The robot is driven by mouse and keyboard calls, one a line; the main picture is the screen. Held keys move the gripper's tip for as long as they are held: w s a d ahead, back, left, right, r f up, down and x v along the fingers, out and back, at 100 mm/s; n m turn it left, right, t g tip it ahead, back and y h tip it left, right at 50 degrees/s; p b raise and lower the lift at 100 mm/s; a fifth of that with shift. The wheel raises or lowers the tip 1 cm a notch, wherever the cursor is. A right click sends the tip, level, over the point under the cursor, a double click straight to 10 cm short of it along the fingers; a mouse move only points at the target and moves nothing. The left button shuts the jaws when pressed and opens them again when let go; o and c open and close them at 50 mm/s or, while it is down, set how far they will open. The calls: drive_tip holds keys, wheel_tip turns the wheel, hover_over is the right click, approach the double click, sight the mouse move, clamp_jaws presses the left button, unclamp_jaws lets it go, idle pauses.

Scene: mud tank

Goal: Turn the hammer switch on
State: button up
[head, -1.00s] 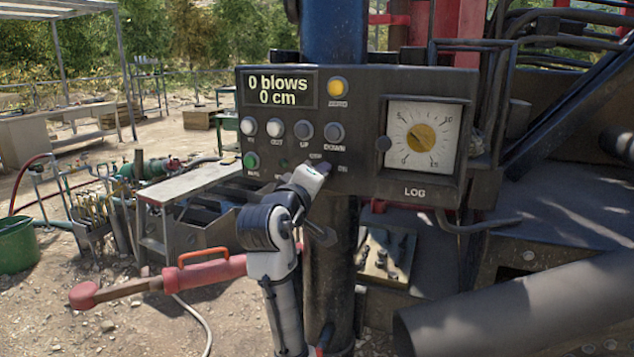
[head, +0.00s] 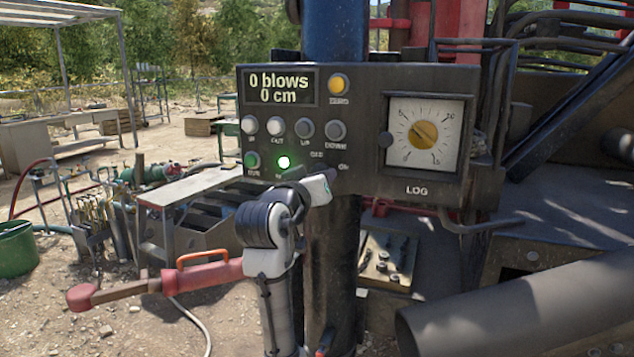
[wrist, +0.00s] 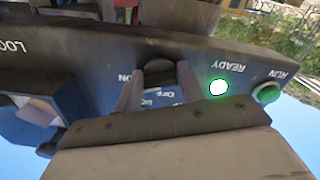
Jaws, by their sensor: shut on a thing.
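The hammer switch (wrist: 160,73) is a dark knob on the black control panel (head: 365,85), with OFF and ON labels beside it. In the wrist view, which sees the panel upside down, my gripper (wrist: 160,86) has one finger on each side of the knob and is shut on it. In the head view my white wrist covers the knob, below the OFF and ON labels. The READY lamp (head: 284,162) glows green; it also shows lit in the wrist view (wrist: 219,88).
A green RUN button (head: 252,160) sits left of the lamp, with several round buttons above it. The display reads 0 blows, 0 cm. A LOG dial (head: 425,134) is to the right. A dark column (head: 332,250) stands below the panel.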

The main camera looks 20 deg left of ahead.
drive_tip(key=shift+f, duration=0.1)
idle(0.5)
drive_tip(key=o, duration=0.9)
drive_tip(key=s+b, duration=0.1)
drive_tip(key=s, duration=0.3)
drive_tip(key=s+b, duration=0.1)
drive_tip(key=s, duration=0.4)
drive_tip(key=s+b, duration=0.1)
drive_tip(key=s, duration=0.4)
drive_tip(key=shift+a+b, duration=0.25)
drive_tip(key=shift+b, duration=0.05)
